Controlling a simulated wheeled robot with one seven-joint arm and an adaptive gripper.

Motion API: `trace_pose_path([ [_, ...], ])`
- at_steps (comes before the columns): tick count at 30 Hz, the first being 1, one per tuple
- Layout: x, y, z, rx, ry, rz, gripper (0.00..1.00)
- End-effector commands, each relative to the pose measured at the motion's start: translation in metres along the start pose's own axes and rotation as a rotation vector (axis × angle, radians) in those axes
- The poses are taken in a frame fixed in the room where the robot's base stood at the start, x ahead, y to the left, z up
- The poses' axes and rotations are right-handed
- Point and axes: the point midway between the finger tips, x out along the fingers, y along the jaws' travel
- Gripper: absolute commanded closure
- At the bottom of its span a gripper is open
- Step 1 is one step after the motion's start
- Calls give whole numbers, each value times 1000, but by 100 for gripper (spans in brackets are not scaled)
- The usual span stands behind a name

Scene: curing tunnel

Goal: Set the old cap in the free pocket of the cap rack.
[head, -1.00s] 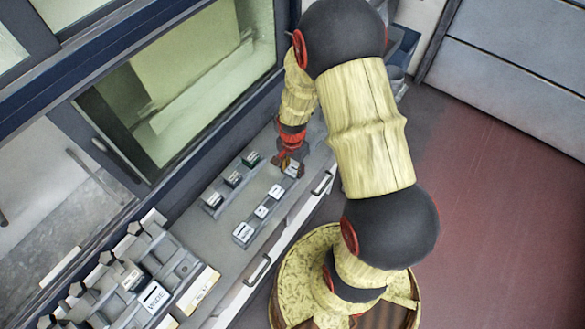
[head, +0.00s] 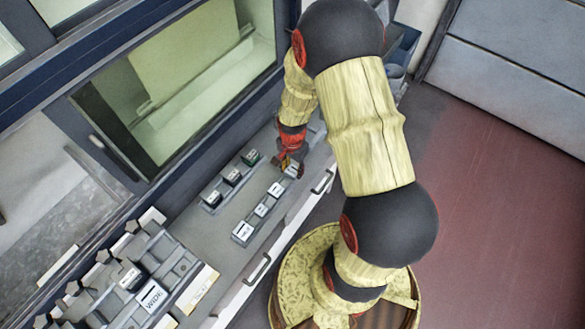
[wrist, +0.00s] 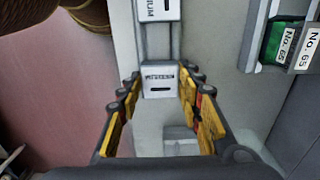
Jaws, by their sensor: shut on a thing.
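My gripper (head: 288,166) is low over the far end of the front row of white-labelled holders, which looks like the cap rack (head: 252,220). In the wrist view my gripper (wrist: 160,86) has its yellow-padded fingers on both sides of a pale grey piece (wrist: 160,128), which looks like the old cap; its outline is faint. Just beyond the fingertips is a white label (wrist: 158,78) with unclear print, and past it one ending in "IUM" (wrist: 158,8). The grey rack (wrist: 158,48) shows between them. I cannot tell whether the piece touches a pocket; the fingers hide that spot in the head view.
A second row (head: 232,177) of dark blocks lies nearer the window; a green one with "No. 65" labels (wrist: 285,42) shows in the wrist view. A larger stepped rack (head: 185,265) stands at lower left. The counter's front edge and drawer handles (head: 258,270) border the floor.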

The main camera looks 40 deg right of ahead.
Motion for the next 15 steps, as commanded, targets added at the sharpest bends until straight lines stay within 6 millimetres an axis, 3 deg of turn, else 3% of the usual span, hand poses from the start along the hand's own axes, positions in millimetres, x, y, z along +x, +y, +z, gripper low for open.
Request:
trace_pose_path([
  [10, 5, 0, 0, 0, 0, 0, 95],
  [11, 5, 0, 0, 0, 0, 0, 63],
  [15, 4, 0, 0, 0, 0, 0, 55],
])
